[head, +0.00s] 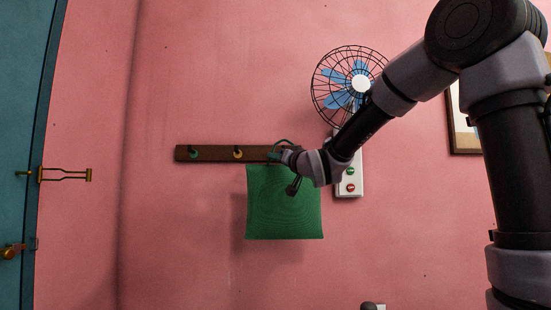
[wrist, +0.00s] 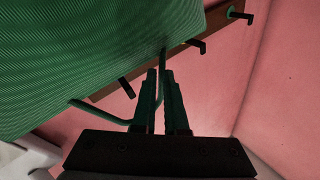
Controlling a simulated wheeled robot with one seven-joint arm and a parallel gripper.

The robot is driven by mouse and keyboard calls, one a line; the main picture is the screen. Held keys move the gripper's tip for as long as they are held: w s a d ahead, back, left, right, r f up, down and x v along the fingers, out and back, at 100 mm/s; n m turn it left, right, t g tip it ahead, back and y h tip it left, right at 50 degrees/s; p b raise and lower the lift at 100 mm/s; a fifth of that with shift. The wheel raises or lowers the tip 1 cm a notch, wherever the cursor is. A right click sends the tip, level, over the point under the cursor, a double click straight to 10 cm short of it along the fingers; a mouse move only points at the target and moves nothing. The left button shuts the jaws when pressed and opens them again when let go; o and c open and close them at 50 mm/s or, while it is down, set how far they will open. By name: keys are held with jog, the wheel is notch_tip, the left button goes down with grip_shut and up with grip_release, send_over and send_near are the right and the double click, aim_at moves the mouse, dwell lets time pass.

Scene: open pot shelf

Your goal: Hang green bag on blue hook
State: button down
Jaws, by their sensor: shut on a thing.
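The green bag (head: 285,212) hangs from my gripper in front of the wall, just below the dark hook rack. In the wrist view the bag (wrist: 90,55) fills the upper left. My gripper (head: 280,156) is at the rack's right end. In the wrist view its fingers (wrist: 160,95) are shut on the thin green handle (wrist: 110,119). A dark hook (wrist: 127,88) shows just left of the fingers, close to the handle; its colour cannot be told there. No blue hook shows in the head view, where my gripper covers the rack's right end. I cannot tell whether the handle touches the hook.
The brown rack (head: 215,153) also bears a green-marked hook (head: 193,153) and a yellow-marked hook (head: 238,153), both empty. A caged fan (head: 361,84) and a white button panel (head: 350,178) are to the right. A teal door (head: 20,110) is at far left. Wall below the bag is clear.

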jog(key=w+f, duration=0.1)
jog(key=w, duration=0.6)
jog(key=shift+f, duration=0.15)
dwell(0.6)
dwell(0.6)
jog(key=c, duration=0.9)
grip_release()
jog(key=shift+f, duration=0.1)
jog(key=v, duration=1)
jog(key=shift+s+d, duration=0.25)
jog(key=shift+s, duration=0.05)
